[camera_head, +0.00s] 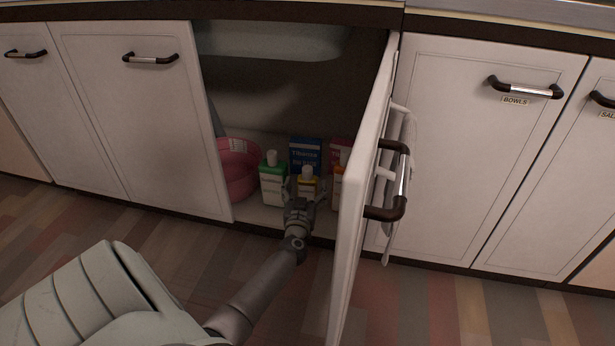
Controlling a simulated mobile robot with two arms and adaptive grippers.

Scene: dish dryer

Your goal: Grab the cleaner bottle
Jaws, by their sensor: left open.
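Several bottles stand upright on the floor of an open under-sink cabinet in the head view. One is a white bottle with a green top section (272,180). A smaller white and yellow bottle (308,181) stands to its right. An orange and white bottle (338,181) is partly hidden behind the open door. I cannot tell which of them is the cleaner bottle. My left gripper (304,189) is open at the cabinet front, with its fingers on either side of the yellow bottle in the picture. I cannot tell whether it touches it. My right gripper is not in view.
A pink tub (236,172) is left of the bottles. A blue box (305,154) stands behind them. The sink basin hangs above.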

